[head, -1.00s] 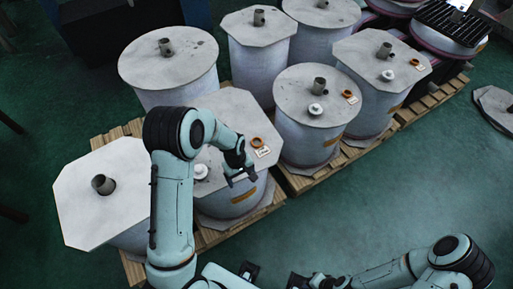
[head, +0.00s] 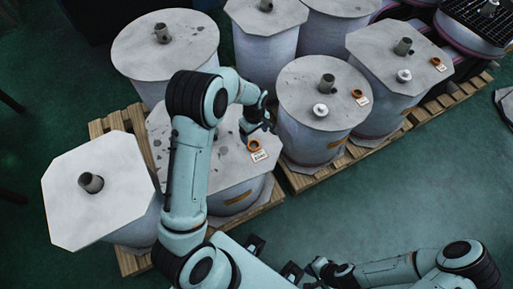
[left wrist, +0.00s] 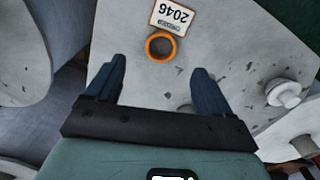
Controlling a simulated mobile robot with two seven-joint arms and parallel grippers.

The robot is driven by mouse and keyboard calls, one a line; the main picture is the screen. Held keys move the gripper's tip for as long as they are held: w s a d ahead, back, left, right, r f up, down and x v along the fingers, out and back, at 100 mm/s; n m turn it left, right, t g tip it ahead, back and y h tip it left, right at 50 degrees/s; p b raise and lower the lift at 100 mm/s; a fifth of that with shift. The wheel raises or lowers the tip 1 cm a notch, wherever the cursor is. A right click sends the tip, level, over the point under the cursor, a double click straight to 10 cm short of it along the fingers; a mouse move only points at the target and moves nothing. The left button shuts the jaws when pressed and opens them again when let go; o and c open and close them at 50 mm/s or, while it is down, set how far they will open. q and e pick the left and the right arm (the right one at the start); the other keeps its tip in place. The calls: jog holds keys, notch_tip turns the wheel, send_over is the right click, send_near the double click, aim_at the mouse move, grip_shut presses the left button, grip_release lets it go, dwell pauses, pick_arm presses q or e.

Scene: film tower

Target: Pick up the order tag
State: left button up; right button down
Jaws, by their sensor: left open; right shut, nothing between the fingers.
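The order tag (head: 258,156) is a small white label with an orange ring (head: 254,145) at one end. It lies on the pale lid (head: 232,165) of the front middle drum, near the lid's edge.
A neighbouring drum (head: 323,90) and another behind it carry similar ringed tags, one a tag (head: 362,99) and one further right (head: 439,66). Drums stand on wooden pallets (head: 278,196). Short pipe stubs, such as one (head: 327,82), rise from lids. Green floor (head: 370,205) is clear at right.

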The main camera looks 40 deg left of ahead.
aim_at(254, 147)
pick_arm(q)
notch_tip(254, 147, down, 3)
jog(key=shift+w+r, duration=0.1)
jog(key=f, duration=0.5)
jog(key=shift+s+f, duration=0.1)
jog(key=shift+s, duration=0.1)
jog(key=c, duration=1.1)
